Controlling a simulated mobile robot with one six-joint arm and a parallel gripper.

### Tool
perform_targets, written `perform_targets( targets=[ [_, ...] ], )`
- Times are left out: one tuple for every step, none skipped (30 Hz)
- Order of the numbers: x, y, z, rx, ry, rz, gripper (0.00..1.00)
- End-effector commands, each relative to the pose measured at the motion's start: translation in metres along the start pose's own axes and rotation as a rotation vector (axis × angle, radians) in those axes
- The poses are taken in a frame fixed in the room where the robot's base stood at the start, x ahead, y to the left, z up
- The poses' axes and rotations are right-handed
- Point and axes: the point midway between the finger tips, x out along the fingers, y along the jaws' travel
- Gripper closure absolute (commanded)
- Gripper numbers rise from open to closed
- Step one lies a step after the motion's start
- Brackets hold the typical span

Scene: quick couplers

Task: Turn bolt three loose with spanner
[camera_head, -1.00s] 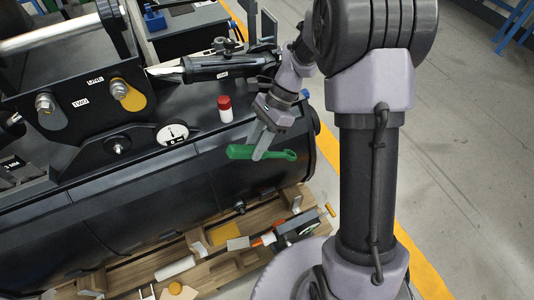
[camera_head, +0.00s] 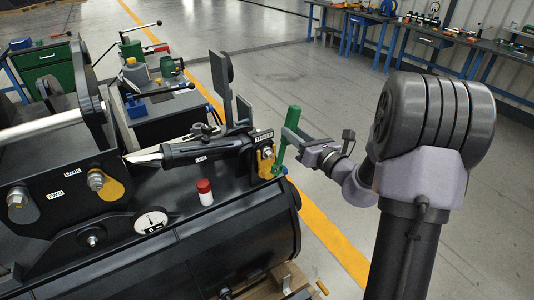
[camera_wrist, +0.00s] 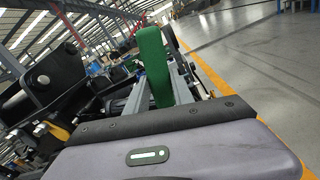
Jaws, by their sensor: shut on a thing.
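The green spanner (camera_head: 284,140) stands nearly upright at the right end of the black machine. It also shows in the wrist view (camera_wrist: 153,60), between the fingers. My gripper (camera_head: 290,137) is shut on it, reaching in from the right. Bolt three (camera_head: 267,153) is a silver bolt head on a yellow plate, under a label reading THREE. The spanner is just to the right of the bolt in the head view. I cannot tell whether its jaw is around the bolt. The bolt is not clear in the wrist view.
Bolt two (camera_head: 16,200) is at the left, with a yellow lug (camera_head: 105,186) beside it. A white bottle with a red cap (camera_head: 205,192) and a dial gauge (camera_head: 151,221) are on the machine. A tall dark plate (camera_head: 222,88) rises behind bolt three.

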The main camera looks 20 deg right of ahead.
Motion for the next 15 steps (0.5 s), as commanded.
perform_targets(
  targets=[
    [-0.0014,-0.0048,0.0031,0.000,-0.012,-0.015,1.00],
    [-0.0020,-0.0070,0.0043,0.000,-0.017,-0.023,1.00],
    [-0.0025,-0.0090,0.0055,0.000,-0.022,-0.029,1.00],
    [-0.0027,-0.0098,0.0059,0.000,-0.024,-0.032,1.00],
    [-0.0028,-0.0101,0.0061,0.000,-0.024,-0.033,1.00],
    [-0.0027,-0.0101,0.0062,0.000,-0.025,-0.033,1.00],
    [-0.0027,-0.0100,0.0062,0.000,-0.024,-0.033,1.00],
    [-0.0026,-0.0099,0.0061,0.000,-0.024,-0.032,1.00],
    [-0.0025,-0.0097,0.0061,0.000,-0.024,-0.032,1.00],
    [-0.0025,-0.0096,0.0060,0.000,-0.024,-0.032,1.00],
    [-0.0025,-0.0096,0.0061,0.000,-0.024,-0.031,1.00],
    [-0.0028,-0.0095,0.0065,0.000,-0.023,-0.031,1.00],
    [-0.0034,-0.0094,0.0072,-0.001,-0.023,-0.031,1.00],
    [-0.0042,-0.0093,0.0081,-0.001,-0.022,-0.031,1.00],
    [-0.0039,-0.0091,0.0088,-0.002,-0.021,-0.030,1.00]
  ],
)
